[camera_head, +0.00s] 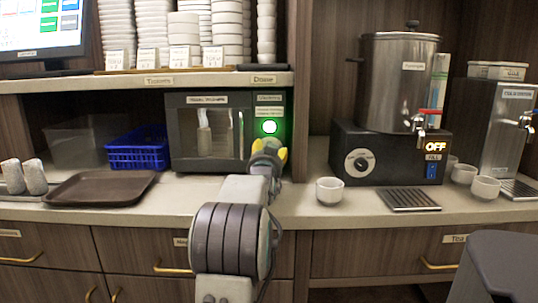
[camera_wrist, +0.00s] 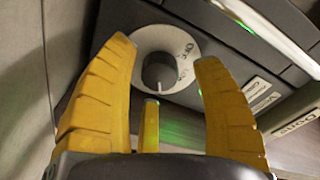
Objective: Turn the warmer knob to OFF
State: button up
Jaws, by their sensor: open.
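The warmer (camera_head: 208,133) is a dark box with a glass window and a green-lit right-hand panel. Its knob (camera_wrist: 159,72) shows in the wrist view as a grey dial on a white ring; OFF and LOW are printed on the ring. Which mark the knob points to I cannot tell. In the head view my gripper hides the knob. My gripper (camera_head: 268,155) is in front of the panel's lower part. In the wrist view its yellow fingers (camera_wrist: 165,55) are open, one on each side of the knob, and appear apart from it.
A steel urn (camera_head: 398,85) stands right on a black base with its own knob (camera_head: 360,163) and a lit OFF sign. A white cup (camera_head: 329,190) stands between. A blue basket (camera_head: 138,150) and brown tray (camera_head: 100,188) are left. A shelf (camera_head: 140,82) overhangs the warmer.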

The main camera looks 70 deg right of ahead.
jog(key=shift+w+d, duration=0.1)
jog(key=shift+d, duration=0.3)
jog(key=shift+c, duration=0.3)
jog(key=c, duration=1.1)
jog(key=n+b, duration=0.1)
jog(key=b, duration=0.1)
jog(key=shift+f+b, duration=0.25)
jog(key=shift+b, duration=0.1)
jog(key=shift+c, duration=0.2)
jog(key=shift+n+b, duration=0.6)
jog(key=shift+b, duration=0.15)
jog(key=shift+r+n+b, duration=0.25)
jog(key=shift+n+b, duration=0.05)
jog(key=shift+n, duration=0.1)
